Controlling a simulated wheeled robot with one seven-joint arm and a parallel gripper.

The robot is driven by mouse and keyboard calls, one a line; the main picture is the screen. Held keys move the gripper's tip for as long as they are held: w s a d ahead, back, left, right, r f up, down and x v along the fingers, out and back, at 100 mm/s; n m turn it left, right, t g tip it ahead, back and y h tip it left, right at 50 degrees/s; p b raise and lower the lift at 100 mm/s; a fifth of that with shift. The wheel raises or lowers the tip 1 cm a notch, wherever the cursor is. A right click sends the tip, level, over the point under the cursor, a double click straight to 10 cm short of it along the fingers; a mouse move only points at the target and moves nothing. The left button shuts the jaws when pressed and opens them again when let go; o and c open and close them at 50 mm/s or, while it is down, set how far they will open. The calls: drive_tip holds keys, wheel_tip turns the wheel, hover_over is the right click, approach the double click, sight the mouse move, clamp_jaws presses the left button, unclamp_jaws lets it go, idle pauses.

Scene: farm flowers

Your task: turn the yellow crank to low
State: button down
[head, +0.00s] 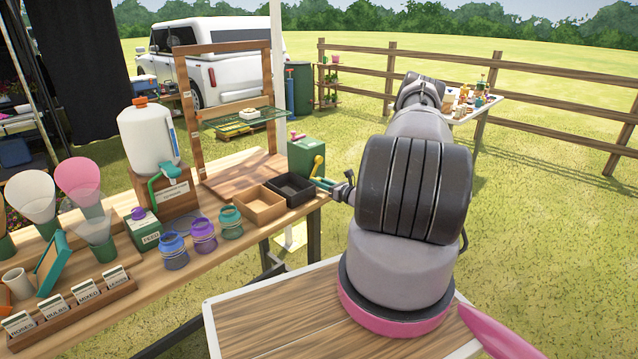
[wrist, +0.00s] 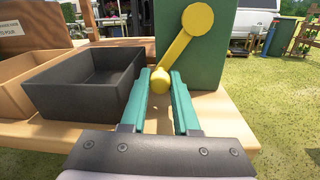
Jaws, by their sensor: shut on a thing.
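The yellow crank (wrist: 180,42) is on the face of a green box (wrist: 223,45) at the end of the table. In the wrist view its arm slants from the round hub at upper right down to a knob at lower left. My gripper (wrist: 160,88) is shut on that knob, with a teal finger on each side. In the head view the crank (head: 318,165) shows small on the green box (head: 305,155), and my gripper (head: 325,183) reaches it from the right. Any low marking is too small or hidden to see.
A black tray (wrist: 50,95) is close to the left of my gripper, with a wooden tray (head: 258,208) beside it. Purple, blue and teal jars (head: 203,232) stand further left on the table. Open grass lies to the right of the table.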

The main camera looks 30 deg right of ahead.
drive_tip(key=shift+d+f, duration=0.1)
idle(0.3)
